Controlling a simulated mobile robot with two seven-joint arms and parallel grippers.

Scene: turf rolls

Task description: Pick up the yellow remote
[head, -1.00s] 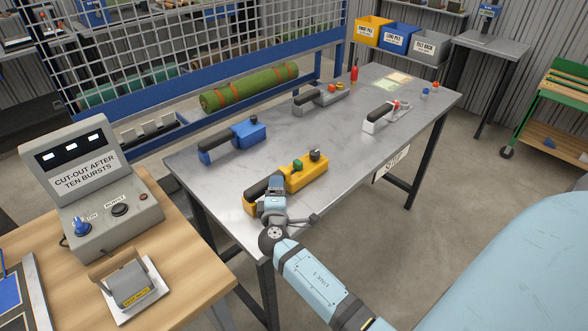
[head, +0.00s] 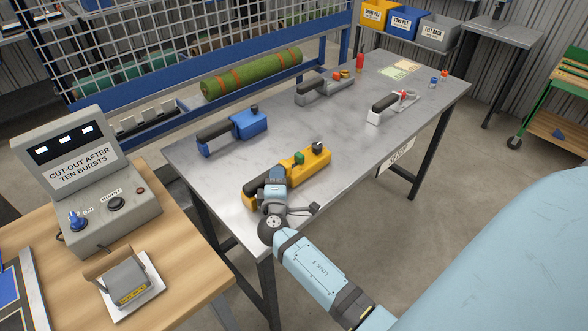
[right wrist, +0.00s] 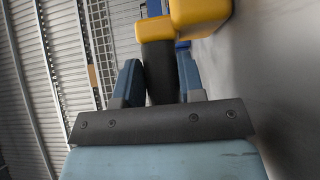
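The yellow remote (head: 310,164) lies on the grey metal table near its front left, with a dark handle, a green button and a dark knob. My right gripper (head: 276,178) is at its near handle end. In the right wrist view, the fingers of my right gripper (right wrist: 160,80) stand on both sides of the dark handle of the yellow remote (right wrist: 157,28), close against it. I cannot tell whether they press on it. The remote shows no clear lift from the table. My left gripper is not in view.
A blue remote (head: 250,124), a grey one (head: 340,87) and a white one (head: 401,104) lie farther back on the table (head: 345,130). A red bottle (head: 360,62) stands at the back. A control box (head: 110,205) stands on the wooden bench at left.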

